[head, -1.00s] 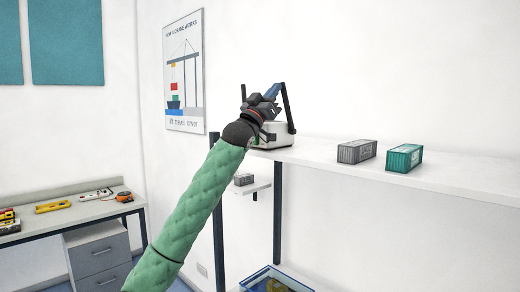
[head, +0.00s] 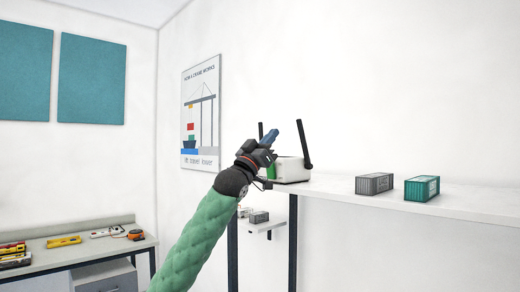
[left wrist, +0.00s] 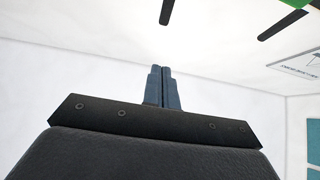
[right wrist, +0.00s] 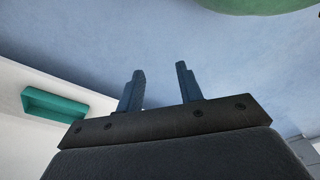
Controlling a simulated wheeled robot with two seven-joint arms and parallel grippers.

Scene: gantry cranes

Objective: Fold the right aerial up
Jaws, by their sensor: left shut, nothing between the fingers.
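A white box-shaped device (head: 294,170) sits on the white shelf with two black aerials. The right aerial (head: 305,146) stands up, leaning slightly left at its top. The left aerial (head: 261,131) shows only its tip; my gripper and arm hide the rest. My left gripper (head: 272,134) is shut and empty, in front of the device and left of the right aerial in the head view, apparently apart from it. In the left wrist view, the shut fingertips (left wrist: 160,69) point towards the dark bar of the right aerial (left wrist: 166,12). My right gripper (right wrist: 158,70) is open and empty.
A grey container (head: 374,184) and a teal container (head: 421,188) stand on the shelf (head: 470,203) to the right of the device. A workbench (head: 75,254) with tools is at the left. The shelf between device and containers is clear.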

